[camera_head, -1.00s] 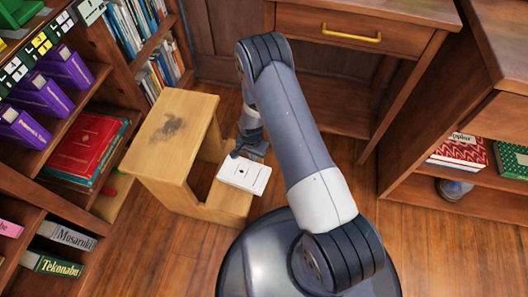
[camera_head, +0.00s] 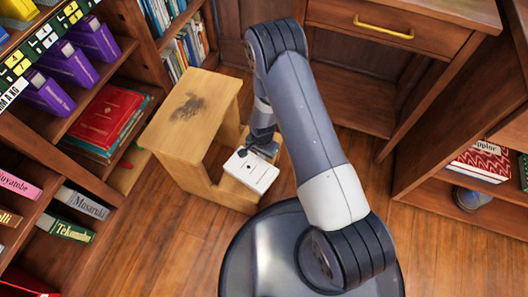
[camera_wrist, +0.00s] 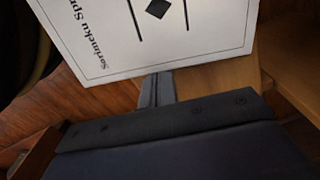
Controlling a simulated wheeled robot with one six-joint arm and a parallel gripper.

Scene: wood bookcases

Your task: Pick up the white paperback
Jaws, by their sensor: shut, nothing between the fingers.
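The white paperback (camera_head: 251,171) lies flat on the low step of a light wooden step stool (camera_head: 191,115) in the head view. The wrist view shows its white cover (camera_wrist: 140,35) with black title lettering and a black diamond, partly cut off by the top edge. My gripper (camera_head: 261,149) is at the book's far edge in the head view. In the wrist view my fingers (camera_wrist: 158,88) are shut together, empty, right by the cover's lower edge. I cannot tell whether they touch it.
A bookcase with purple books (camera_head: 94,41) and a red book (camera_head: 106,116) stands at the left. A desk with a yellow drawer handle (camera_head: 383,26) is behind, and another shelf with a red patterned book (camera_head: 478,161) is at the right. Wooden floor is open at the front left.

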